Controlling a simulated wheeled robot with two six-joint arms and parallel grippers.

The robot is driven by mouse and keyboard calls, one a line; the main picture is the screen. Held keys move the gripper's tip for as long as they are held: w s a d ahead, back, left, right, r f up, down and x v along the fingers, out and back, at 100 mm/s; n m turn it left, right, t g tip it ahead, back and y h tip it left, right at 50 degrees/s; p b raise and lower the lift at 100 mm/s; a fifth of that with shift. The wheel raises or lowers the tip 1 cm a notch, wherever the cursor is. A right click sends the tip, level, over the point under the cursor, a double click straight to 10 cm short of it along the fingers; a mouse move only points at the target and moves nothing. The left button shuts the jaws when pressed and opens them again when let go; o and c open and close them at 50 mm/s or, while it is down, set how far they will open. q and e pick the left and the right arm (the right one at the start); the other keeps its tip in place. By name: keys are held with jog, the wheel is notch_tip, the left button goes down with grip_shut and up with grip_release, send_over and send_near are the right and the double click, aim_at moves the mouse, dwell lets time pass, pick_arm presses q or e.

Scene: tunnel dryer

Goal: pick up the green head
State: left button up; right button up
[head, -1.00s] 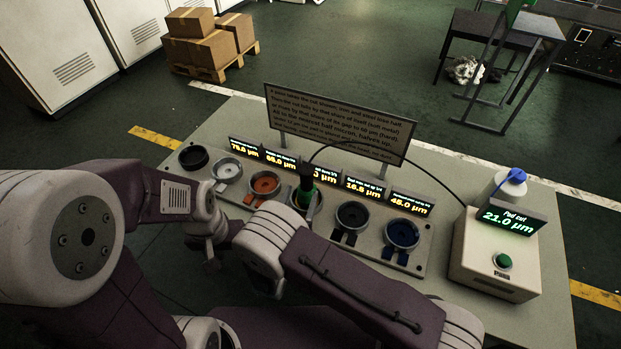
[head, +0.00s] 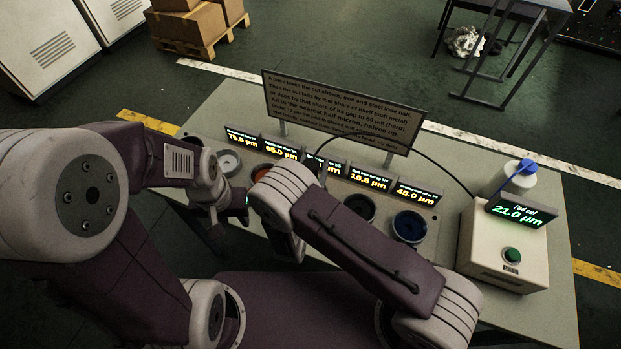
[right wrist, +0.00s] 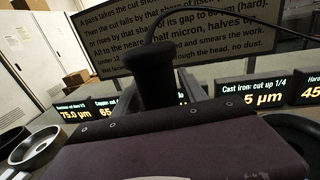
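No green head shows clearly now. My right arm covers its place in the row of cups in the head view. An upright black tool handle (right wrist: 158,72) with a cable at its top stands close ahead in the right wrist view, its lower part hidden behind my purple wrist link. Dark parts flank the handle, but I cannot tell whether they are my right gripper's fingers or whether they touch it. The right gripper is hidden in the head view. My left gripper (head: 215,216) hangs by the bench's left front; its finger gap is unclear.
The bench (head: 222,118) carries a row of small displays, a text sign (head: 340,108), a black cup (head: 360,207) and a blue cup (head: 409,227). A beige box (head: 490,255) with a green button and a white bottle (head: 508,180) stand at right.

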jog(key=shift+s+d+r, duration=0.1)
jog(key=shift+s+r, duration=0.2)
jog(key=shift+s, duration=0.25)
jog(key=c, duration=0.5)
jog(key=shift+s, duration=0.15)
grip_shut()
jog(key=shift+w+f, duration=0.2)
jog(key=shift+w, duration=0.25)
